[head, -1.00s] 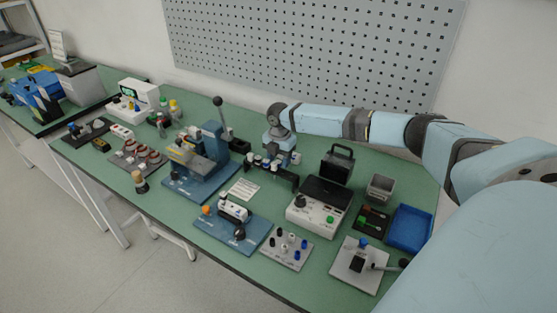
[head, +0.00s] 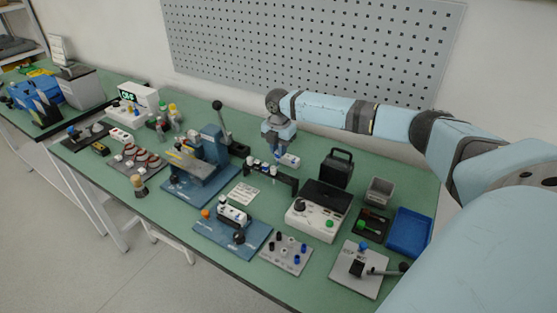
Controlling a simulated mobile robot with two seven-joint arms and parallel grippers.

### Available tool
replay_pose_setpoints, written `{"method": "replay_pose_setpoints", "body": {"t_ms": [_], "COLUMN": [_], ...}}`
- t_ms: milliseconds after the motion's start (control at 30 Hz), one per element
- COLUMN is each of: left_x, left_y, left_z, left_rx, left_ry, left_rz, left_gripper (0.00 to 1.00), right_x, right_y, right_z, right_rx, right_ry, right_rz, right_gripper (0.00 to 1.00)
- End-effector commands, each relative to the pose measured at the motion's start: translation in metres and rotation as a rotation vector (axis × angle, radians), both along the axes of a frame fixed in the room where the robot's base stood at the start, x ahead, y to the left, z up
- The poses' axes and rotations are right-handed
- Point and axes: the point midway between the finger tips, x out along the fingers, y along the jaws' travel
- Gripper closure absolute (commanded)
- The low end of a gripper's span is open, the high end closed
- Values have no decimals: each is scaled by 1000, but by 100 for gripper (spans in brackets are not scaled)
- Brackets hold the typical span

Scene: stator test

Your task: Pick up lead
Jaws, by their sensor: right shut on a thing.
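A black rack (head: 271,174) stands mid-table, with small white and dark lead ends along its top. My right gripper (head: 277,153) is just behind and above the rack, pointing down. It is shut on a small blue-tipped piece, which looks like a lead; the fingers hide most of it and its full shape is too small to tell. A small white block (head: 290,160) sits right beside the fingertips, behind the rack. My left gripper is not in view.
A white-and-black tester (head: 317,213), a black handled box (head: 336,168) and a blue tray (head: 408,232) stand right of the rack. A blue press (head: 207,160) stands left. A socket plate (head: 286,253) lies in front. A pegboard (head: 310,45) hangs behind.

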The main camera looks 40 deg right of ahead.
Motion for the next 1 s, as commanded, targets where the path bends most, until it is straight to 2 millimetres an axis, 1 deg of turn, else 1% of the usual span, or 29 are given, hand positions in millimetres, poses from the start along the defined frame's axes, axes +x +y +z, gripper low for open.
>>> {"method": "replay_pose_setpoints", "body": {"t_ms": [33,200,300,400,500,600,700,1000], "left_x": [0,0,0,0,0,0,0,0], "left_y": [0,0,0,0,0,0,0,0], "left_z": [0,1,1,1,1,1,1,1], "left_rx": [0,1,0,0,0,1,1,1], "left_ry": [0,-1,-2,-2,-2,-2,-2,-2], "left_rz": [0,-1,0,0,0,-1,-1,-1], "left_gripper": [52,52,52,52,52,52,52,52], "right_x": [1,1,1,1,1,0,0,0], "right_y": [0,0,0,0,1,0,0,0], "right_z": [17,67,92,113,129,139,143,145], "right_rx": [0,0,1,1,1,0,1,1], "right_ry": [-5,-4,-4,-3,-2,-1,-1,0], "right_rz": [1,1,2,1,1,1,0,0], "right_gripper": [100,100,100,100,100,100,100,100]}}
